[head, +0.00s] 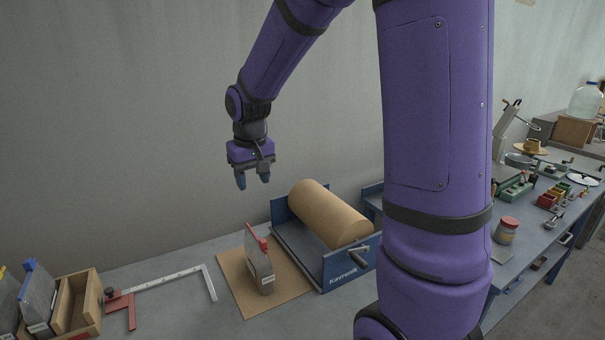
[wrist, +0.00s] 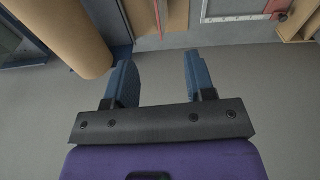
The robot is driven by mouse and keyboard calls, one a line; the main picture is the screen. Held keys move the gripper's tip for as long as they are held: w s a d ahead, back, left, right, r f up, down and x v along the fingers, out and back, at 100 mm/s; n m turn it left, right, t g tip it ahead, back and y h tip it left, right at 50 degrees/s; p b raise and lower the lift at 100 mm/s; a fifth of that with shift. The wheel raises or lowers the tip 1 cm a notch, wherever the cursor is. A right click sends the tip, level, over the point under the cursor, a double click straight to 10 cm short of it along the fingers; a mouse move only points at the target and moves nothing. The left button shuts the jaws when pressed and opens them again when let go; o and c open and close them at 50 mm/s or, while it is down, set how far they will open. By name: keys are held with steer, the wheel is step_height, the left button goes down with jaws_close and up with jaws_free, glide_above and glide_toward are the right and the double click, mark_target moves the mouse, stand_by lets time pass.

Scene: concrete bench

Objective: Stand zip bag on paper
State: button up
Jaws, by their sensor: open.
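A clear-grey zip bag with a red top strip (head: 260,267) stands upright on a sheet of brown paper (head: 232,272) on the bench. The paper lies in front of a blue paper-roll holder. My gripper (head: 254,182) is open and empty, above and behind the bag, pointing down, and touches nothing. In the wrist view its blue fingers (wrist: 157,82) are apart over bare bench. A strip of the brown paper (wrist: 175,14) shows at the top of that view, with a thin red line on it that may be the bag's strip.
The blue holder with a brown roll (head: 330,212) stands right of the paper. A metal square with a red clamp (head: 165,282) lies to the left. A wooden box (head: 85,305) with other bags is at far left. A jar (head: 506,231) stands right of my arm.

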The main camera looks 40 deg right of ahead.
steer(key=s+a+r+t, duration=0.1)
steer(key=s+r, duration=0.3)
steer(key=s, duration=0.4)
steer(key=s+a+r+n+t, duration=0.1)
steer(key=s+a+r, duration=0.1)
steer(key=s, duration=0.6)
steer(key=s+a+r+t, duration=0.2)
steer(key=s+r, duration=0.3)
steer(key=s, duration=0.3)
steer(key=shift+s+r+n+y, duration=0.2)
steer(key=shift+r+n+y, duration=0.1)
